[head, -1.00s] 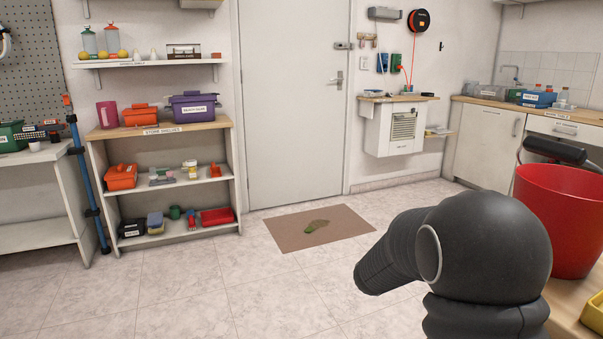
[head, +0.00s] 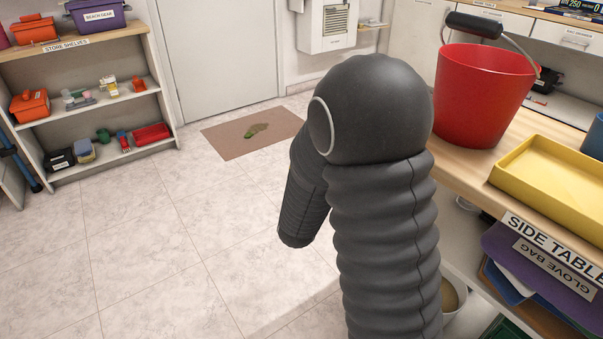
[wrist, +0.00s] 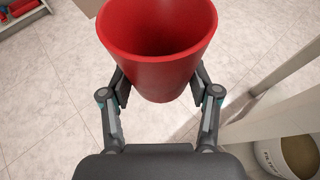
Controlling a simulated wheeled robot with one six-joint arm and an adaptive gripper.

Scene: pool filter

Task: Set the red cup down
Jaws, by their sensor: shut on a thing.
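The red cup (wrist: 157,72) shows in the wrist view, upright and empty inside as far as I can see, with its mouth towards the top of the picture. My gripper (wrist: 160,88) is shut on it, one finger on each side of its wall. Tiled floor shows beyond and below the cup, and no surface touches it in that view. In the head view the cup and the gripper are hidden behind my arm.
The side table (head: 480,178) is at the right in the head view. A red bucket (head: 482,100) and a yellow tray (head: 560,182) stand on it. A bin (wrist: 285,155) is under the table. Store shelves (head: 78,52) stand at the left, and open floor (head: 150,240) lies between.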

